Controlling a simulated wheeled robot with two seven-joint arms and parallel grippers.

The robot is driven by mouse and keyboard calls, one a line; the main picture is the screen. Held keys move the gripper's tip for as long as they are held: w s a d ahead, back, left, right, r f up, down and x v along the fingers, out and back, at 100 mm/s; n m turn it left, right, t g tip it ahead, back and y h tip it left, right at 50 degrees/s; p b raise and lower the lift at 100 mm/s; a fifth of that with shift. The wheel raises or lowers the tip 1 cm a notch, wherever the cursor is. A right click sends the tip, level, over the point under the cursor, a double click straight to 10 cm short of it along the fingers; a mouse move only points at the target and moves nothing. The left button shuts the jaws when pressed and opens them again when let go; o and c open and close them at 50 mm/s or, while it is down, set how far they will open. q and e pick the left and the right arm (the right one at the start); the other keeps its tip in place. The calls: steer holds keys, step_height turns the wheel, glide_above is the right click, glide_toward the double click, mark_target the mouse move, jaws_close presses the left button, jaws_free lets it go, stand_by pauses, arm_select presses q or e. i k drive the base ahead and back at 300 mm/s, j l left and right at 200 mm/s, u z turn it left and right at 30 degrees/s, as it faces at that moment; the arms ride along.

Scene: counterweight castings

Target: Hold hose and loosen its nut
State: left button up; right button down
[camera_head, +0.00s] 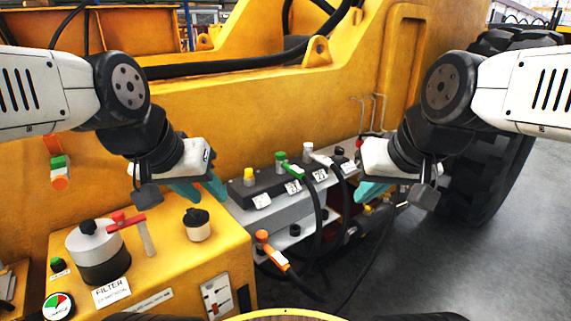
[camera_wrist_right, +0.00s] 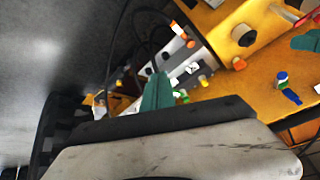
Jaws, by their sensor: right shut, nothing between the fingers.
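A grey valve block (camera_head: 262,216) on the yellow machine carries a row of fittings with yellow, green, white and black caps and small tags. A hose with a green end (camera_head: 297,173) and a hose with a white end (camera_head: 321,158) meet the block and hang down as black lines. An orange-ended hose (camera_head: 274,255) lies lower, in front of the block. Which nut is meant cannot be told.
A yellow filter box (camera_head: 180,265) stands front left, with a grey-lidded canister (camera_head: 95,250), a red-handled lever (camera_head: 128,221) and a black knob (camera_head: 197,222). A large black tyre (camera_head: 490,160) stands at the right. Grey floor is clear at the lower right.

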mark_target(280, 156)
steer(key=i+l+u, duration=0.1)
steer(key=u, duration=0.55)
steer(key=l+u, duration=0.3)
steer(key=l, duration=0.5)
steer(key=l+u, duration=0.3)
steer(key=l, duration=1.25)
